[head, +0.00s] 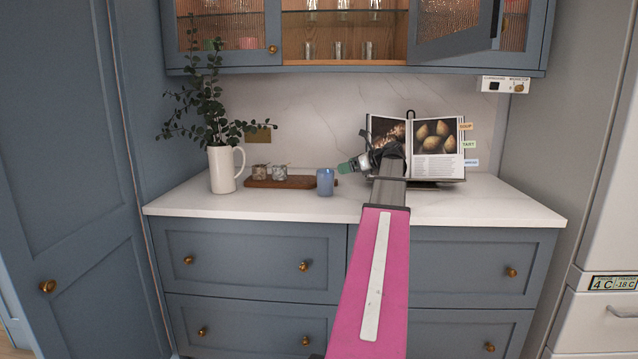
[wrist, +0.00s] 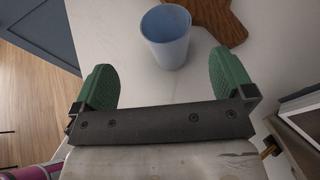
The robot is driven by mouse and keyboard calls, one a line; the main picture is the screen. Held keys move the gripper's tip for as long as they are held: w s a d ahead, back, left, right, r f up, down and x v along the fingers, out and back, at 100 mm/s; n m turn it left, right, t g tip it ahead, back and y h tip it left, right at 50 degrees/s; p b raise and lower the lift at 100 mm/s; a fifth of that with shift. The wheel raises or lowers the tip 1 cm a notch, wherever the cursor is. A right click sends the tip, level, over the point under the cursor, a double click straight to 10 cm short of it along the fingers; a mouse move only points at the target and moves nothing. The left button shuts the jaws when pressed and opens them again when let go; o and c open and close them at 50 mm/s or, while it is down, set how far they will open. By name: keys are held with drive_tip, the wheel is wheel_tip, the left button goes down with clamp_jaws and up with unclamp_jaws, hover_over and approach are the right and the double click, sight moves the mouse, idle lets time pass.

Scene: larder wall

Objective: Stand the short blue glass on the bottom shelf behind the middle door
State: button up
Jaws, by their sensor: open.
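The short blue glass (head: 325,182) stands upright on the white counter, at the right end of the wooden board. In the wrist view the blue glass (wrist: 166,38) is ahead of my gripper (wrist: 163,88), roughly centred between its green fingers but beyond the tips. My gripper (head: 345,168) is open and empty, just right of the glass in the head view. The middle cupboard door (head: 470,30) stands swung open at the top right. The bottom shelf (head: 340,58) behind it shows several clear glasses standing on it.
A white jug (head: 222,168) with leafy stems stands on the left of the counter. The wooden board (head: 262,184) holds two small jars. An open cookbook (head: 440,148) on a stand is behind my arm. The front of the counter is clear.

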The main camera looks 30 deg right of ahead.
approach(318, 171)
drive_tip(key=w+f, duration=0.1)
drive_tip(key=w, duration=0.1)
drive_tip(key=shift+s+f+x, duration=0.1)
drive_tip(key=shift+x, duration=0.8)
drive_tip(key=shift+s+f+x, duration=0.1)
drive_tip(key=shift+f+x, duration=0.05)
drive_tip(key=shift+x, duration=0.8)
drive_tip(key=shift+s+f+x, duration=0.1)
drive_tip(key=shift+x, duration=0.8)
drive_tip(key=shift+a, duration=0.2)
drive_tip(key=c, duration=1.4)
drive_tip(key=shift+r, duration=0.1)
drive_tip(key=shift+r, duration=0.55)
drive_tip(key=a+r, duration=0.3)
drive_tip(key=a, duration=0.1)
drive_tip(key=a+r, duration=0.3)
drive_tip(key=s+a+r, duration=0.1)
drive_tip(key=a+r, duration=0.2)
drive_tip(key=a, duration=0.1)
drive_tip(key=shift+a+r, duration=0.3)
drive_tip(key=shift+r, duration=0.05)
